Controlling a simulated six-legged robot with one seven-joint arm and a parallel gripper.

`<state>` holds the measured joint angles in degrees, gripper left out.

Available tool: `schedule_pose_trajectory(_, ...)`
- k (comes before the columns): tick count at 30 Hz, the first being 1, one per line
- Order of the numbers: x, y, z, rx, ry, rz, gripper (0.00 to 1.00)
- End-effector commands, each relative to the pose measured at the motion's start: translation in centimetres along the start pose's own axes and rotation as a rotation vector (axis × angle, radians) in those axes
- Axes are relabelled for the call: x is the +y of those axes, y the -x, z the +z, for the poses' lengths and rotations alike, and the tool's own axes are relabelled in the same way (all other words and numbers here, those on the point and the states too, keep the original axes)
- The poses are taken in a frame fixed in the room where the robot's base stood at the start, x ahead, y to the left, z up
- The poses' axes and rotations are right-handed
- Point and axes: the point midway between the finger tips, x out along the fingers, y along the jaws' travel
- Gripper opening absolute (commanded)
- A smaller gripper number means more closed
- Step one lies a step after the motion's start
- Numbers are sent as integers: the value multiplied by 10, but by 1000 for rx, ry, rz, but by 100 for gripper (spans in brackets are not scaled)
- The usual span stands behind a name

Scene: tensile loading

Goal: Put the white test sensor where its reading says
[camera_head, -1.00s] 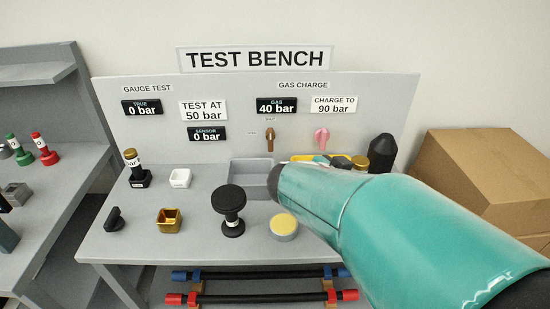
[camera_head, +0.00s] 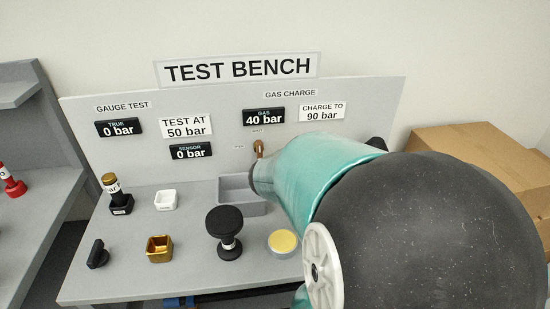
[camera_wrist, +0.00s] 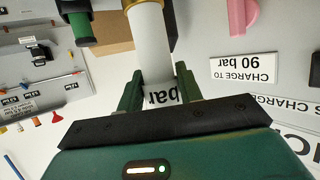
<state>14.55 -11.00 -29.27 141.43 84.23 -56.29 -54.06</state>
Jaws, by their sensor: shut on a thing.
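My gripper (camera_wrist: 158,92) is shut on a white cylinder marked "bar" (camera_wrist: 150,45), which looks like the white test sensor. Its number is not readable. In the head view my arm hides the gripper and the sensor. The bench (camera_head: 190,235) has a true display (camera_head: 117,128) at 0 bar, a sensor display (camera_head: 191,151) at 0 bar and a gas display (camera_head: 263,116) at 40 bar. Signs read "test at 50 bar" (camera_head: 185,127) and "charge to 90 bar" (camera_head: 322,112). A gold-topped sensor (camera_head: 112,188) stands upright in a black socket (camera_head: 121,205).
A white square holder (camera_head: 165,200), gold square cup (camera_head: 159,249), black knobbed post (camera_head: 229,233), yellow-topped disc (camera_head: 283,242) and grey tray (camera_head: 238,209) occupy the bench. A brown lever (camera_head: 259,149) and, in the wrist view, a pink lever (camera_wrist: 238,15) are on the panel. Cardboard boxes (camera_head: 470,142) stand right.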

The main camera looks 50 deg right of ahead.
Motion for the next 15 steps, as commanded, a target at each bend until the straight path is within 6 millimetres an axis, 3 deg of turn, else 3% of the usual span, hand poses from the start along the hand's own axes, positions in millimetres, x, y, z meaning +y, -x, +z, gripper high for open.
schedule_pose_trajectory(7, -28, -33, 5, 2, 3, 4, 3)
schedule_pose_trajectory(15, -50, -64, 31, 2, 5, 4, 3)
